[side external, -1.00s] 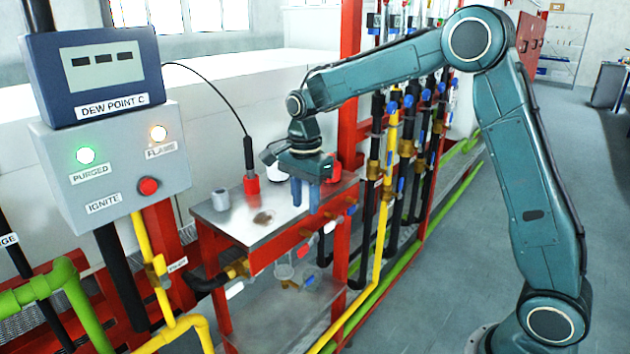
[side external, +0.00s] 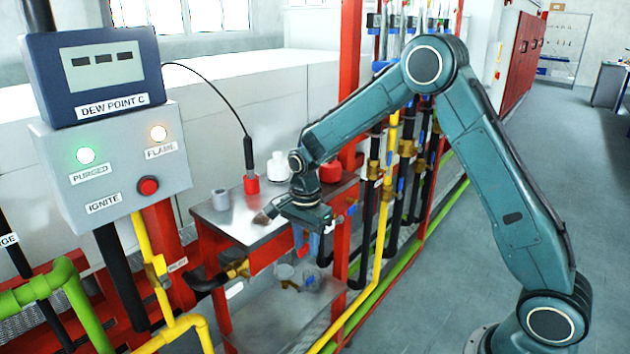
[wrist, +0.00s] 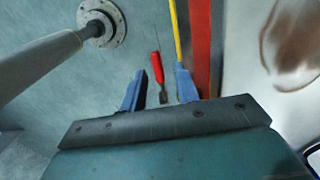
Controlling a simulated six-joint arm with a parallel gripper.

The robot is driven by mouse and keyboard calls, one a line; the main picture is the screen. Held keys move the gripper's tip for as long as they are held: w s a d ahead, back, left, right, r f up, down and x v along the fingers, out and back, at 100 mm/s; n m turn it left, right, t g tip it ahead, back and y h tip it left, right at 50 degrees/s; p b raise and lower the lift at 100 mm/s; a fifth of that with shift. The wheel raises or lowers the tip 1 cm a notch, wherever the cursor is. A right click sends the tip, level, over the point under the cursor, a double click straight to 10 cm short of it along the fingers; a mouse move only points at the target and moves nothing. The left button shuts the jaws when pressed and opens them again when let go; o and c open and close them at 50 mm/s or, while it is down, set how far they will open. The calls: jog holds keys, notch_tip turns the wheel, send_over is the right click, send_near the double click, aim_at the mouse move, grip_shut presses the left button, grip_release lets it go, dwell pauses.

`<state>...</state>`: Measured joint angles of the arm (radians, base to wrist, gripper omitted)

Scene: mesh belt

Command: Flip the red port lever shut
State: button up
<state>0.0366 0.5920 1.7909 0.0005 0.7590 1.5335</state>
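The red lever (wrist: 157,68) shows in the wrist view as a narrow red handle with a dark metal end. It appears between the two blue fingers of my gripper (wrist: 160,72), with a gap on each side. My gripper is open and empty. In the side external view, my gripper (side external: 307,246) points down just off the front edge of the metal-topped table (side external: 243,224).
A grey cup (side external: 220,199), a red holder with a cabled probe (side external: 251,184), a white bottle (side external: 278,167) and a red pot (side external: 331,172) stand on the table. A red post (side external: 341,275) and a yellow pipe (side external: 384,225) rise close to my gripper's right.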

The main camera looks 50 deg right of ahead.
grip_shut()
jog(key=shift+d+r+y, duration=0.1)
jog(key=shift+y, duration=0.3)
jog(key=shift+d+r+y, duration=0.1)
jog(key=shift+r+y, duration=0.2)
jog(key=shift+y, duration=0.8)
grip_release()
jog(key=shift+r, duration=0.1)
